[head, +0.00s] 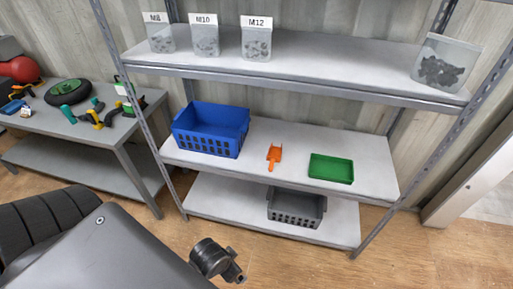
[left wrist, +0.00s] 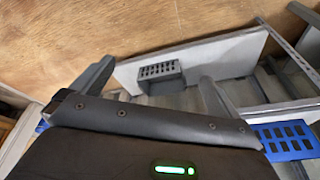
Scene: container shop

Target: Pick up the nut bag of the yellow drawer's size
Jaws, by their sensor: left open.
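Three clear nut bags stand on the upper shelf, labelled M8 (head: 161,41), M10 (head: 205,42) and M12 (head: 256,45) from left to right. A larger clear bag (head: 440,65) of dark pieces stands at the right end with no label visible. No yellow drawer shows in either view. My left gripper (left wrist: 155,88) is open in the left wrist view, with nothing between its fingers. A dark part at the end of my arm shows low in the head view, below the shelves and well away from the bags. My right gripper is not in view.
The middle shelf holds a blue crate (head: 211,131), an orange scoop (head: 274,154) and a green tray (head: 331,169). A grey basket (head: 297,209) is on the bottom shelf. A workbench (head: 52,128) with tools stands left. Wooden floor (head: 320,264) in front is clear.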

